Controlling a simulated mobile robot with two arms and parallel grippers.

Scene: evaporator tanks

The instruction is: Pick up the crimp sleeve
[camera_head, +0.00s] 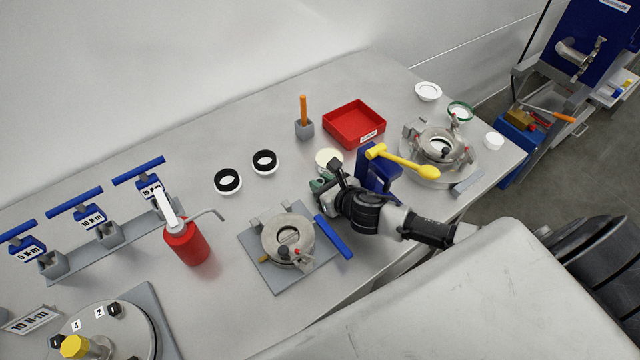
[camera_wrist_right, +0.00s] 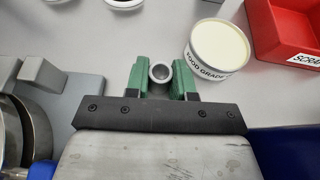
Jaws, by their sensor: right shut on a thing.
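The crimp sleeve (camera_wrist_right: 161,72) is a small grey metal tube, seen end-on in the right wrist view. My right gripper (camera_wrist_right: 160,80) has its two green fingers closed on it, one on each side. In the head view my right gripper (camera_head: 320,185) is just right of the grey plate with the round metal fitting, and the sleeve cannot be made out there. I cannot tell whether the sleeve touches the table. My left gripper is not in view.
A cream-topped tub (camera_wrist_right: 217,48) stands close to the right gripper, beside a red tray (camera_head: 354,124). A blue stand (camera_head: 377,176) holds a yellow mallet. A clamp fitting (camera_head: 288,240) with a blue handle sits in front. A red bottle (camera_head: 187,245) stands left.

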